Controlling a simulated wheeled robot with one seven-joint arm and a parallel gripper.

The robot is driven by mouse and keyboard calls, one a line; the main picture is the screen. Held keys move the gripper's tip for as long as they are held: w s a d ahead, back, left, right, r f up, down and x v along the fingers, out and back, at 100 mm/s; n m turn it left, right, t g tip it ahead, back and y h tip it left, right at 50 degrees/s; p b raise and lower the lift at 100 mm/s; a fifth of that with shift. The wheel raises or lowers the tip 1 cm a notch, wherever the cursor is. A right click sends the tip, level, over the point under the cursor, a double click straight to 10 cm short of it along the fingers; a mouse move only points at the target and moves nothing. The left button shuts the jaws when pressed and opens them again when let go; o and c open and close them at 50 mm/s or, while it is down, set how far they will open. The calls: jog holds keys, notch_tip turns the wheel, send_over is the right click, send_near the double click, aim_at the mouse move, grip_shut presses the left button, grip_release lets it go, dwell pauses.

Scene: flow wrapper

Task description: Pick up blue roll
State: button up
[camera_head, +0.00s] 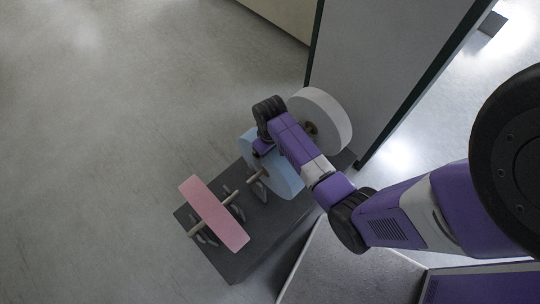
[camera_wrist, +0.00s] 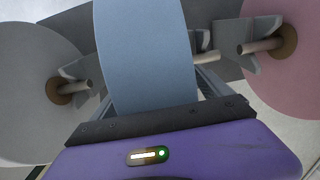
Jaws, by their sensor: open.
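The blue roll (camera_head: 286,179) stands on edge on a dark grey rack (camera_head: 262,238), between the pink and white rolls, partly hidden by my arm. In the wrist view the blue roll (camera_wrist: 146,55) fills the upper middle, straight ahead of my gripper (camera_wrist: 155,88). My gripper is open, with a finger on either side of the roll's rim. Whether the fingers touch the roll I cannot tell. In the head view my gripper (camera_head: 262,147) is over the blue roll, its fingers mostly hidden.
A pink roll (camera_head: 214,213) is on the rack's near-left end, and a white roll (camera_head: 328,118) is at the far end, close to the blue one. Shaft ends and grey holders (camera_wrist: 75,72) flank the blue roll. A tall grey panel (camera_head: 380,60) stands behind. Floor at left is clear.

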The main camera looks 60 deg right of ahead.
jog(key=c, duration=1.9)
grip_shut()
jog(key=shift+r, duration=0.1)
